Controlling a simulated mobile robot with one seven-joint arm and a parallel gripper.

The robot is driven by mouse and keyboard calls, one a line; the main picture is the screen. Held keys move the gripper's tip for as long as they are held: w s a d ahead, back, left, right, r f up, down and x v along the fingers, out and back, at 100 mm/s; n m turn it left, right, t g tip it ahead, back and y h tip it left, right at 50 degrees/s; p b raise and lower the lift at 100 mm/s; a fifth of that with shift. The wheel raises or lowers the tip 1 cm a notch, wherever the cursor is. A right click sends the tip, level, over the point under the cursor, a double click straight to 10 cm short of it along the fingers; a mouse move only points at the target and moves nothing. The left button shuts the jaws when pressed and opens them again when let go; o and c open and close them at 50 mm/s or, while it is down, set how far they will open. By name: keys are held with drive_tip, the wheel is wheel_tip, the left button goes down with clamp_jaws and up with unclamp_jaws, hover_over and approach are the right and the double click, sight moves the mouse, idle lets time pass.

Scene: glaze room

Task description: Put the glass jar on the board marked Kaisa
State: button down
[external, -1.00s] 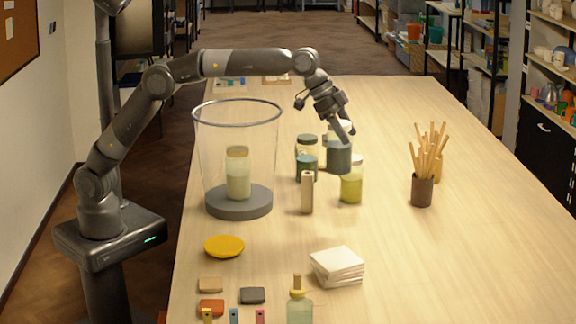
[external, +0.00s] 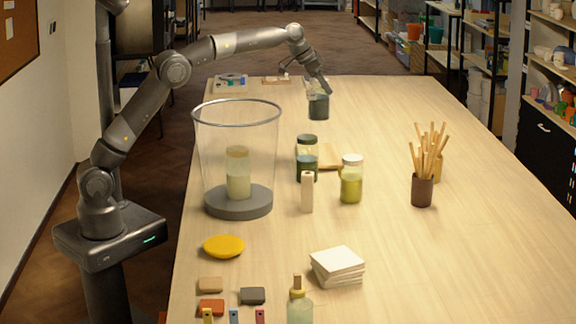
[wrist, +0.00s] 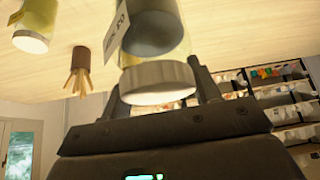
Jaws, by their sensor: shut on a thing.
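My gripper (external: 317,86) is shut on a glass jar (external: 318,106) with dark blue-grey contents and holds it above the far part of the table. In the wrist view the jar (wrist: 152,32) shows a pale lid between my fingers and a paper label that I cannot fully read. Two small boards lie at the far left end of the table: one with small items on it (external: 231,88) and one to its right (external: 277,79). A third wooden board (external: 330,157) lies partly hidden behind other jars. No name on any board is readable.
A dark green jar (external: 307,165), a yellow jar (external: 351,181) and a pale cylinder (external: 307,192) stand mid-table. A pot of sticks (external: 422,190) stands right. The far right table is clear.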

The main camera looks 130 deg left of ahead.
drive_tip(key=s+a, duration=0.2)
drive_tip(key=s, duration=0.3)
wheel_tip(320, 180, down, 15)
drive_tip(key=shift+w+n, duration=0.2)
drive_tip(key=shift+n, duration=0.1)
idle(0.3)
drive_tip(key=shift+a, duration=0.1)
drive_tip(key=shift+c, duration=2.4)
unclamp_jaws()
drive_tip(key=shift+f, duration=0.1)
drive_tip(key=v, duration=1.2)
